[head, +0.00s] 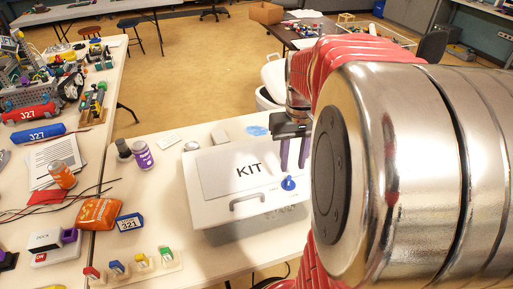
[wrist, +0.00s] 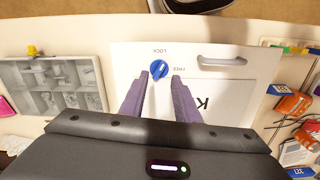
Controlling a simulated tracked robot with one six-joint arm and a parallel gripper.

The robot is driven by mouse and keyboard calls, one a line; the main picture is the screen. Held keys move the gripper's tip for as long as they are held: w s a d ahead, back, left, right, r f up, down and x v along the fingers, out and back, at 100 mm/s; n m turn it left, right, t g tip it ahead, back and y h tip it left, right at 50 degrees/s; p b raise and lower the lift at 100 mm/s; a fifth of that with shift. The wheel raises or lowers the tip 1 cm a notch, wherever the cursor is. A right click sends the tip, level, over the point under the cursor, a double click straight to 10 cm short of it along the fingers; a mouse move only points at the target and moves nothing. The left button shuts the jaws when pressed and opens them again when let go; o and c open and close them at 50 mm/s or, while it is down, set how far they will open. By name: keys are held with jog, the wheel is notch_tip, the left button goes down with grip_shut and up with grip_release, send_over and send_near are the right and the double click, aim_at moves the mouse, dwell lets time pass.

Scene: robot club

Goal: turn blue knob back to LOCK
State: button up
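The white KIT box (head: 218,211) stands on the table in the head view, with its handle on the front. The blue knob (head: 288,183) sits at the right of its face. In the wrist view the blue knob (wrist: 159,70) shows near the printed words LOCK and FREE, which appear upside down. I cannot tell surely which word its pale mark points at. My gripper (head: 293,168) has two purple fingers, spread apart and empty, above and behind the knob. In the wrist view my gripper (wrist: 161,77) has its fingertips on either side of the knob's image; contact is not visible.
A purple-labelled bottle (head: 142,155) and a dark bottle stand left of the box. A grey divided tray (wrist: 55,87) lies beside the box in the wrist view.

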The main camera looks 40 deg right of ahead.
aim_at(290, 183)
notch_tip(290, 183, down, 8)
jog(key=shift+r, duration=0.15)
dwell(0.4)
grip_shut()
